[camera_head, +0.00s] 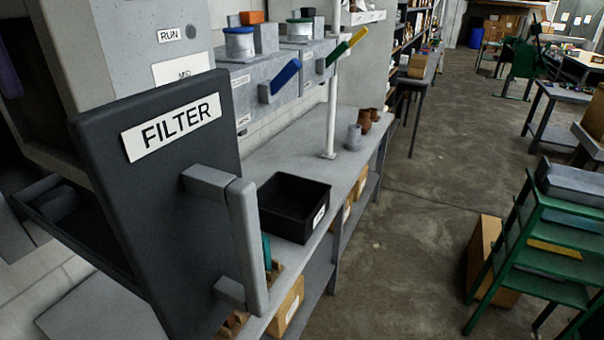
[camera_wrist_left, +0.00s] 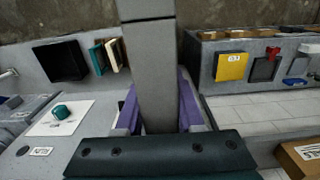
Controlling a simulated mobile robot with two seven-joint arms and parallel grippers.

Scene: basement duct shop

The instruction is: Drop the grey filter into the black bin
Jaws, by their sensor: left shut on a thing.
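In the left wrist view, purple fingers of my left gripper (camera_wrist_left: 158,118) are shut on a long grey bar-like thing (camera_wrist_left: 155,65). I cannot tell whether it is the grey filter or a handle.
Teal and cream upright pieces (camera_wrist_left: 105,55) stand beside the bin. The grey bench (camera_head: 275,162) holds brown and grey pots (camera_head: 364,122) farther back. A machine face with a RUN label (camera_head: 170,34) is behind the panel. A green rack (camera_head: 550,240) stands right, across open floor (camera_head: 400,225).

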